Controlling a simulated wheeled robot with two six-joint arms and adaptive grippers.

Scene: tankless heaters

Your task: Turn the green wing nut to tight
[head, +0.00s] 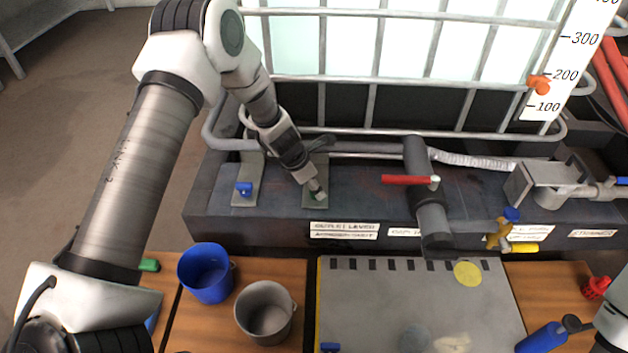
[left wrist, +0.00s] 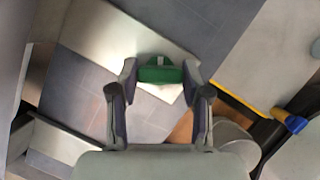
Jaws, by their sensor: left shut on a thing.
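The green wing nut (left wrist: 160,74) shows between the fingertips of my left gripper (left wrist: 160,80) in the left wrist view. The gripper is shut on it, one finger on each side. In the head view my left gripper (head: 318,190) reaches down to a small plate (head: 315,205) on the dark ledge and mostly hides the nut. How far the nut is turned cannot be told. My right gripper is not clearly seen; only a part of my right arm shows at the lower right edge of the head view.
A blue wing nut (head: 244,188) sits on a bracket left of my gripper. A pipe with a red handle (head: 408,180) stands to the right. The caged tank (head: 390,50) rises behind. A blue mug (head: 206,273) and a grey mug (head: 265,312) stand on the bench in front.

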